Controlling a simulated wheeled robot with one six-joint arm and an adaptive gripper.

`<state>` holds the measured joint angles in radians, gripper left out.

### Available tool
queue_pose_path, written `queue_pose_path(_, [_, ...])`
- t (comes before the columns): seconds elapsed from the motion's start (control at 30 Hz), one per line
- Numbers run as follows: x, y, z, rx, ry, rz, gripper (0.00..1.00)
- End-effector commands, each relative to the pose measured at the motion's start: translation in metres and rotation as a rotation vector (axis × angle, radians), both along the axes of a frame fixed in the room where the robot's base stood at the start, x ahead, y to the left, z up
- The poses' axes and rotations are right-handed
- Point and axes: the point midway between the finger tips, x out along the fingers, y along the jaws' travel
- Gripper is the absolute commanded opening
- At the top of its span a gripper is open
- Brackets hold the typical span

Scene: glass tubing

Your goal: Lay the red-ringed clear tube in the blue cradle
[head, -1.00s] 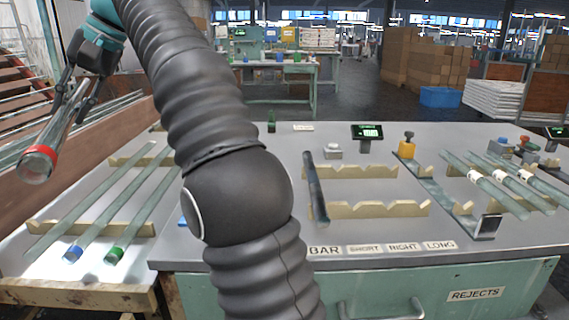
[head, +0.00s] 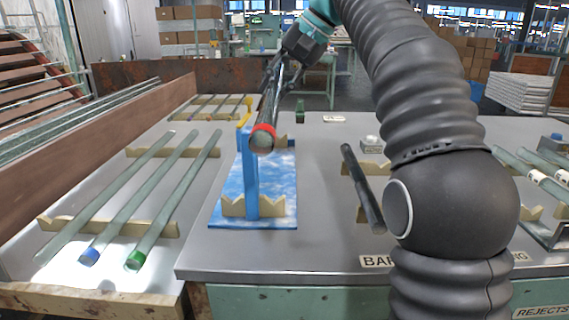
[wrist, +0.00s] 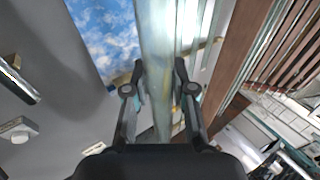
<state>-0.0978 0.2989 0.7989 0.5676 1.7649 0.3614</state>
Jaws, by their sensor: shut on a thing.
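My gripper (head: 281,78) is shut on the red-ringed clear tube (head: 269,108). The tube points towards the head camera, with its red-ringed end nearest and lower. In the wrist view the tube (wrist: 158,40) runs between the fingers (wrist: 160,78). The blue cradle (head: 228,213) has a cloudy blue-and-white base, pale notched supports and a blue upright; its base also shows in the wrist view (wrist: 103,38). In the head view the tube overlaps the upper part of the cradle and appears raised above it. The tube hides part of the far support.
Several clear tubes lie on notched rests at the left, including blue-ended (head: 90,257) and green-ended (head: 134,261) ones. A dark bar (head: 362,187) lies right of the cradle. A brown wall (head: 90,140) runs along the left. Bare grey table (head: 320,230) lies between cradle and bar.

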Motion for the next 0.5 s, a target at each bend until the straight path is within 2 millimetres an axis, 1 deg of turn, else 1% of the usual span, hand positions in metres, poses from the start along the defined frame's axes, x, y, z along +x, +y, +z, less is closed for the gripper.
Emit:
queue_pose_path(0.03, [-0.001, -0.001, -0.019, 0.0, 0.001, -0.003, 0.0])
queue_pose_path(0.2, [0.0, -0.003, -0.057, 0.001, 0.002, -0.006, 0.0])
queue_pose_path(0.3, [0.0, -0.003, -0.076, 0.001, 0.001, -0.005, 0.0])
queue_pose_path(0.4, [0.0, -0.003, -0.09, 0.001, 0.0, -0.005, 0.0])
queue_pose_path(0.5, [0.0, -0.002, -0.096, 0.001, 0.0, -0.005, 0.0])
